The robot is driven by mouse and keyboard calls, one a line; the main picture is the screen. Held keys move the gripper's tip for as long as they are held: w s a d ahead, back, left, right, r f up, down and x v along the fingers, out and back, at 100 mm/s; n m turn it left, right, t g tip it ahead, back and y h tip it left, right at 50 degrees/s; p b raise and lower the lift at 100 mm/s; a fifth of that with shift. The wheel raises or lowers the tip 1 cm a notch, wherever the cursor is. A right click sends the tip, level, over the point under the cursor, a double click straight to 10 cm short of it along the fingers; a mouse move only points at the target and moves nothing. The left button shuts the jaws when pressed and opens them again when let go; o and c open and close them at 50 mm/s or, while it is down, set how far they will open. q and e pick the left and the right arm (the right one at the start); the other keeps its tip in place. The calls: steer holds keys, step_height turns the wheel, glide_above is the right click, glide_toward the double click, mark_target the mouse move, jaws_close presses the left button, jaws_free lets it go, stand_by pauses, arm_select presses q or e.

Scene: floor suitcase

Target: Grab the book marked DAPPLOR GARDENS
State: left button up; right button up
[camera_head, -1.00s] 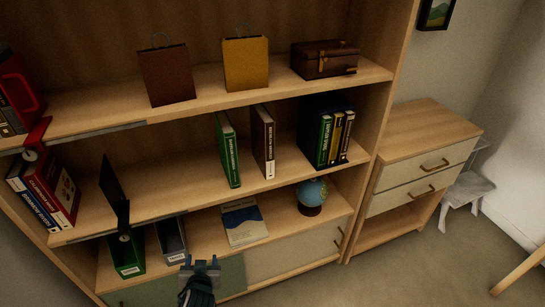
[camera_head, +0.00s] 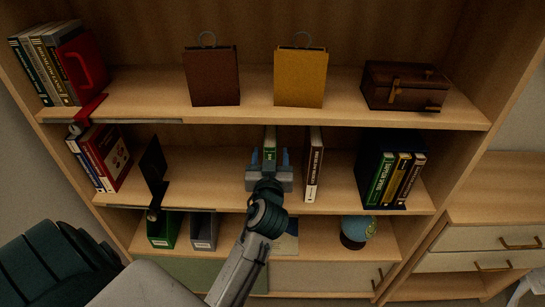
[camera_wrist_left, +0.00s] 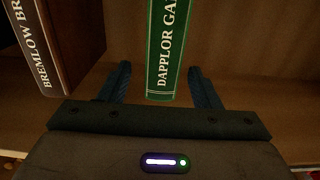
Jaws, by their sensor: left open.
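The green book marked DAPPLOR GA... (camera_wrist_left: 166,50) stands upright on the middle shelf, spine toward me; the rest of its title is cut off in the left wrist view. In the head view its top (camera_head: 270,142) shows behind my left gripper (camera_head: 269,160), which hides its lower part. My right gripper is not in view.
A brown book marked BREMLOW BR... (camera_wrist_left: 42,50) stands close by, also seen right of the gripper in the head view (camera_head: 313,165). A dark holder with several books (camera_head: 391,180) is further right. A black bookend (camera_head: 154,170) stands left, with free shelf between.

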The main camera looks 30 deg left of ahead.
arm_select(q)
steer(key=shift+w+a+r+p, duration=0.2)
steer(key=shift+w+a+p, duration=0.15)
steer(key=shift+w, duration=0.2)
steer(key=p+x, duration=0.1)
steer(key=x, duration=0.2)
steer(key=shift+w+a+f+p, duration=0.1)
steer(key=shift+w+a+p, duration=0.15)
steer(key=shift+p, duration=0.15)
steer(key=shift+w+a+f, duration=0.15)
steer(key=shift+w, duration=0.15)
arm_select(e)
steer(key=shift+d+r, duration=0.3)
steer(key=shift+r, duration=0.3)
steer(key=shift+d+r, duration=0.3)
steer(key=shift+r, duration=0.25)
arm_select(q)
steer(key=shift+s, duration=0.1)
steer(key=shift+c, duration=0.5)
steer(key=c, duration=1.1)
jaws_close()
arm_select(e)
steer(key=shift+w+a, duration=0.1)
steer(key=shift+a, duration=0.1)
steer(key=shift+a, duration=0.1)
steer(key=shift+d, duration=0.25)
